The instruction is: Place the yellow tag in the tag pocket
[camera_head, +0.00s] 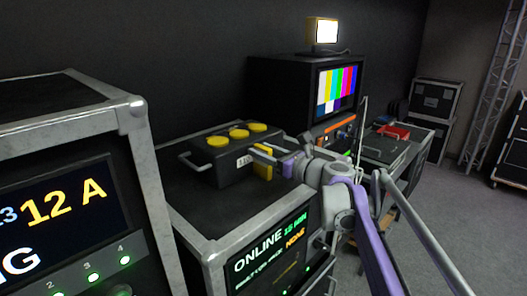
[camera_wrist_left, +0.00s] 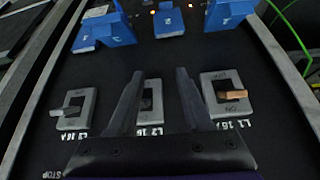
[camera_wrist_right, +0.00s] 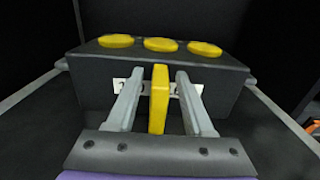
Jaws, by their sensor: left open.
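The yellow tag (camera_wrist_right: 158,98) stands upright as a narrow slab between the fingers of my right gripper (camera_wrist_right: 159,78) in the right wrist view. Dark gaps show on both sides of it, so the fingers look open around it, not pressed on it. I cannot make out the tag pocket for certain. In the left wrist view my left gripper (camera_wrist_left: 158,75) is open and empty over a switch panel.
The black box (camera_head: 213,160) has yellow round caps, side handles and a white label (camera_head: 243,161); it sits on a metal-edged case (camera_head: 180,208). The left wrist view shows grey switches (camera_wrist_left: 76,110) and blue blocks (camera_wrist_left: 110,30). A colour-bar monitor (camera_head: 337,90) stands behind.

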